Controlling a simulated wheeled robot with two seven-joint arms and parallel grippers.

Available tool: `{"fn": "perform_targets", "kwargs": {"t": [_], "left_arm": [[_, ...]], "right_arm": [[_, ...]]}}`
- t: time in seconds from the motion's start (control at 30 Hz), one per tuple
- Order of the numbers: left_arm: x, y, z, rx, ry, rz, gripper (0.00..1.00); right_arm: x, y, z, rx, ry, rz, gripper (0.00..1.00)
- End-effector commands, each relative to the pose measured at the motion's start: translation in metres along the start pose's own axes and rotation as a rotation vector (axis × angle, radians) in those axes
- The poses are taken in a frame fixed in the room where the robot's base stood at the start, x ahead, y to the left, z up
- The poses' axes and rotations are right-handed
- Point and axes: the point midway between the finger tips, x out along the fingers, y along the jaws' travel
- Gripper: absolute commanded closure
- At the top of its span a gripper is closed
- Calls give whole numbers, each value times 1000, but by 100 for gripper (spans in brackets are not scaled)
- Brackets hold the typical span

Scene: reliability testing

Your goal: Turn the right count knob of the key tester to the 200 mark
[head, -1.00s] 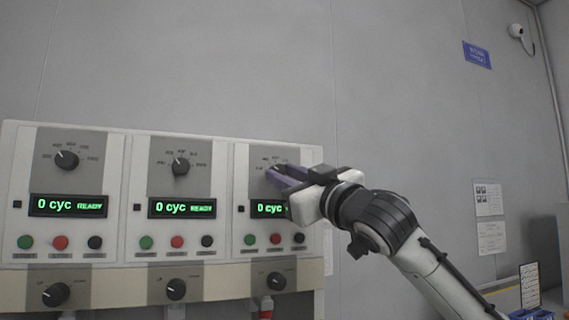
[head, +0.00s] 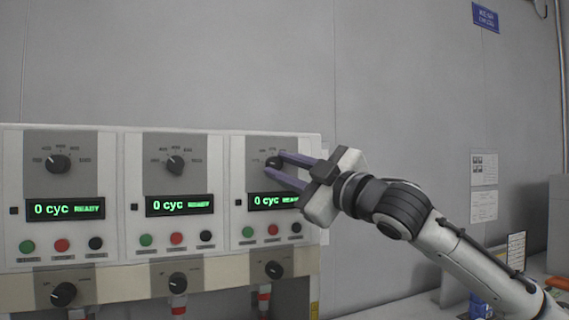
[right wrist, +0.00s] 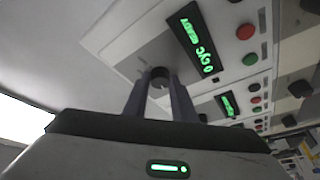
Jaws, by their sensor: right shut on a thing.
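The key tester (head: 120,140) is a pale console with three side-by-side panels on the left of the head view. Its right count knob (head: 274,163) is a small dark dial at the top of the right panel, partly hidden by my fingers. My right gripper (head: 276,163) comes in from the right, its two purple-grey fingers shut on this knob from either side. The right wrist view shows the knob (right wrist: 159,78) between the fingertips. The pointer and the marks around it are too small or covered to read. My left gripper is not in view.
The left count knob (head: 58,164) and middle count knob (head: 175,166) stand on the other panels. The right display (head: 272,201) reads "0 cyc". Coloured buttons (head: 272,230) and a lower knob (head: 273,270) sit below it.

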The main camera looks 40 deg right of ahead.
Motion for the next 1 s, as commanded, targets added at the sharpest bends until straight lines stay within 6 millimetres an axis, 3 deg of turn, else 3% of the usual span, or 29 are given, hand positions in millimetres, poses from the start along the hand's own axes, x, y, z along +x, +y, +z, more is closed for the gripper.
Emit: {"fn": "perform_targets", "kwargs": {"t": [0.23,0.27,0.37,0.73,1.0], "left_arm": [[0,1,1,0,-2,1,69],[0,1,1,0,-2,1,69],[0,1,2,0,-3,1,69],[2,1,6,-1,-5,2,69],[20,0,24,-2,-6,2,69]], "right_arm": [[0,-1,0,0,0,-1,98],[0,-1,0,0,0,-1,73],[0,-1,0,0,0,-1,57],[-5,-1,2,-1,-1,1,57],[-52,-4,5,-6,-4,1,57]]}}
